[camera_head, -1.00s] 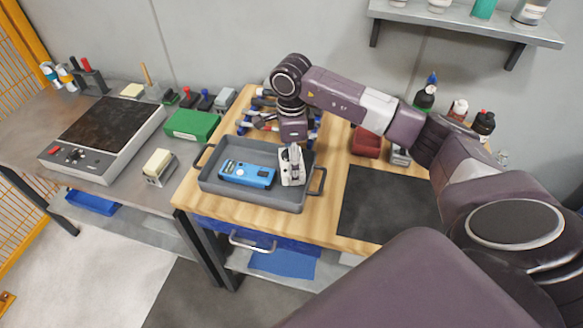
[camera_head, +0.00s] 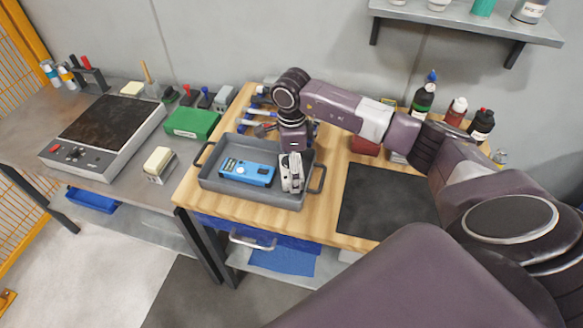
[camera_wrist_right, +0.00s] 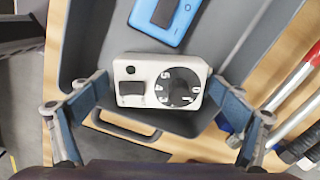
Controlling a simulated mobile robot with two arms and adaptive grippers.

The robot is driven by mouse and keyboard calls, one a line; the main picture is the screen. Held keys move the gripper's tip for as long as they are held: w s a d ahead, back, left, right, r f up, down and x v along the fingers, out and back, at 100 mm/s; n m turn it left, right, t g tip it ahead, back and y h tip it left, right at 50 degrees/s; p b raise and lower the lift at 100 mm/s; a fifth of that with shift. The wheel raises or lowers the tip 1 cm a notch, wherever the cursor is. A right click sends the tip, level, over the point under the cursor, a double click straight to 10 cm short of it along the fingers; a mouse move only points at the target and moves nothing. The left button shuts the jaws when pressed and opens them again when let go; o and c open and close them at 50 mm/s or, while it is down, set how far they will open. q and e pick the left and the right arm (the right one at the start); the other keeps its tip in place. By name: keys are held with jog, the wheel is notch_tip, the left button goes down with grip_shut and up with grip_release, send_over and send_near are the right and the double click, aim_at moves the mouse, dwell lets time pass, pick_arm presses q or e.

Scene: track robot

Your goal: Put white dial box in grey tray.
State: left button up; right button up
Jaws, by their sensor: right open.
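The white dial box (camera_head: 285,176) is in the right part of the grey tray (camera_head: 260,195), beside a blue device. In the right wrist view the white dial box (camera_wrist_right: 143,72) shows its black numbered dial facing up, over the floor of the grey tray (camera_wrist_right: 95,50). My right gripper (camera_wrist_right: 158,88) is open, with one finger on each side of the box and small gaps visible. In the head view my right gripper (camera_head: 292,165) hangs down over the box and partly hides it. My left gripper is not in view.
The blue device (camera_head: 246,172) lies in the tray's left and middle part. Tools (camera_head: 262,112) lie behind the tray on the wooden table. A dark mat (camera_head: 385,203) right of the tray is bare. A green box (camera_head: 192,122) stands on the left bench.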

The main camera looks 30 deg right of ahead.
jog(key=shift+r, duration=0.15)
notch_tip(320, 180, up, 12)
jog(key=b, duration=0.3)
dwell(0.5)
